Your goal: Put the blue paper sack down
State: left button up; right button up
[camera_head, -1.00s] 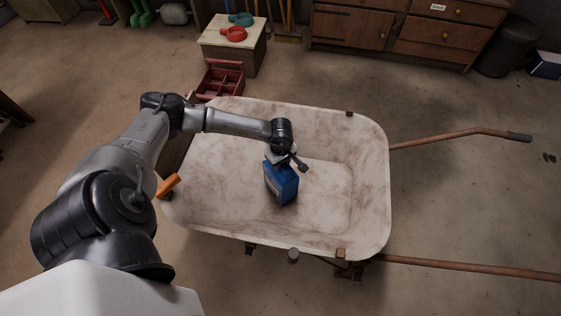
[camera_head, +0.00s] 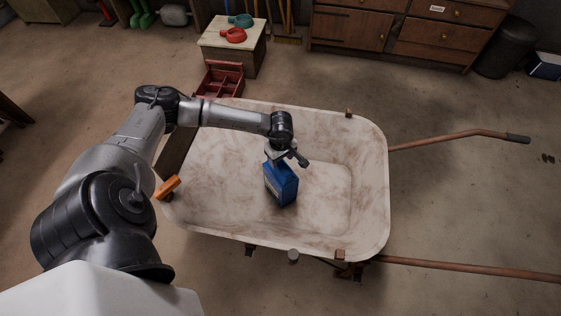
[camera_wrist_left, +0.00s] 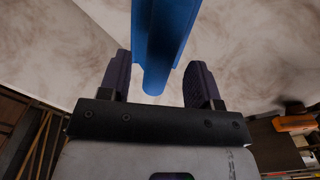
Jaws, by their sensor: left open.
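The blue paper sack (camera_head: 281,185) stands upright in the pale, stained wheelbarrow tray (camera_head: 330,205), near its middle. My left gripper (camera_head: 279,158) is right above the sack's top end. In the left wrist view my left gripper (camera_wrist_left: 159,78) is open, with one dark finger on each side of the blue sack (camera_wrist_left: 160,40). Gaps show between the fingers and the sack's narrow top edge. The sack's underside is hidden. My right gripper is not in view.
An orange object (camera_head: 168,187) is at the tray's left edge. A red toolbox (camera_head: 221,80) sits behind the tray, near a small table (camera_head: 233,52) with red and teal items. The wheelbarrow's handles (camera_head: 450,140) reach right. The tray's right half is clear.

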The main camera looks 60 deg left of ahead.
pick_arm(q)
notch_tip(320, 180, up, 8)
jog(key=w+d+n+t+h, duration=0.1)
jog(key=d+n+t+h, duration=0.2)
jog(key=d+h, duration=1.15)
jog(key=w+d+r+n+t+y+p, duration=0.1)
jog(key=d+r+n+t, duration=0.5)
jog(key=n, duration=0.3)
jog(key=w+d+r+n+t+y, duration=0.1)
jog(key=d+r+n+t+y, duration=0.1)
jog(key=d+r+n+t, duration=0.5)
jog(key=s+a+f+n+g+y, duration=0.1)
jog(key=s+a+f+n+y, duration=0.2)
jog(key=n, duration=0.5)
jog(key=a+f+n+y, duration=0.1)
jog(key=f+n+y, duration=0.2)
jog(key=n+y, duration=0.3)
jog(key=s+a+f+n+g+y, duration=0.1)
jog(key=s+a+f+n+y, duration=0.2)
jog(key=n, duration=0.6)
jog(key=s+d+f+n+g, duration=0.2)
jog(key=s+f+n+g, duration=0.2)
jog(key=s, duration=0.3)
jog(key=s+d+f+n+g, duration=0.1)
jog(key=s+f+n+g, duration=0.3)
jog(key=s+g, duration=0.2)
jog(key=shift+s+d+n+h, duration=0.35)
jog(key=shift+s+d+n, duration=0.05)
jog(key=shift+s, duration=0.65)
